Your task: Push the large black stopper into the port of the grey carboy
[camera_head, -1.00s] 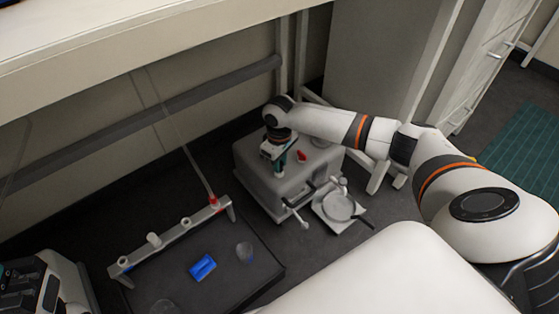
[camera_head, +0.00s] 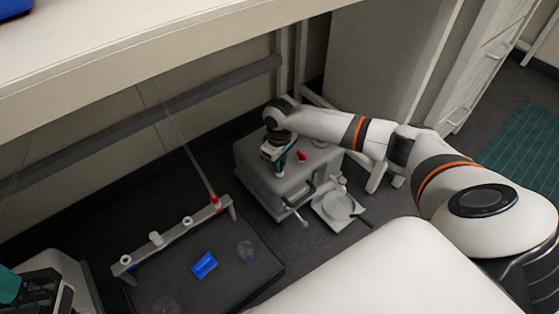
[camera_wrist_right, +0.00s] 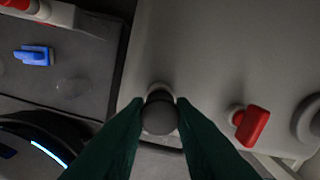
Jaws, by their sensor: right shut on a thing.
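The grey carboy (camera_head: 258,182) is a box-like vessel on the floor under the bench; its flat top also shows in the wrist view (camera_wrist_right: 205,50). In the wrist view the green fingers (camera_wrist_right: 160,118) are shut on the large black stopper (camera_wrist_right: 159,119), seen end-on as a dark round knob. A pale round collar, likely the port (camera_wrist_right: 159,90), shows just behind the stopper. I cannot tell how deep the stopper sits. My left gripper (camera_head: 22,292) is partly in view at the lower left; its opening is unclear.
A red valve (camera_head: 302,156) stands on the carboy top, right of my gripper. A handle and a white tray with a round dish (camera_head: 338,206) are at its front. A dark mat (camera_head: 225,275) holds a blue piece (camera_head: 204,265) and a grey rail (camera_head: 170,238). The bench overhangs behind.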

